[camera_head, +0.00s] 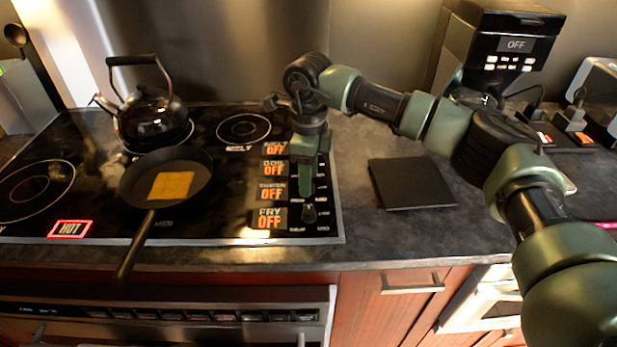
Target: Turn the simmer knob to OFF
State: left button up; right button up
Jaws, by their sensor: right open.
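The stove's control labels run in a column on the right side of the black cooktop. The third label down, likely the simmer one (272,191), reads OFF; its upper word is blurred. The fry label (269,218), boil label (273,168) and melt label (275,149) also read OFF. My right gripper (308,194) points down just right of these labels, over the knob column. It is open, with no object seen between its fingers. It hides most of the knobs, and I cannot tell whether it touches one. My left gripper is out of view.
A black pan (133,190) with a toast-like slice stands on the cooktop (215,222), its handle over the front edge. A kettle (150,115) stands behind it. A red HOT sign (70,229) glows front left. A dark board (412,183) and coffee machine (495,45) are right.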

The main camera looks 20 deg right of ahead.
notch_tip(320, 180, up, 7)
jog(key=shift+r+b, duration=0.1)
jog(key=shift+b, duration=0.45)
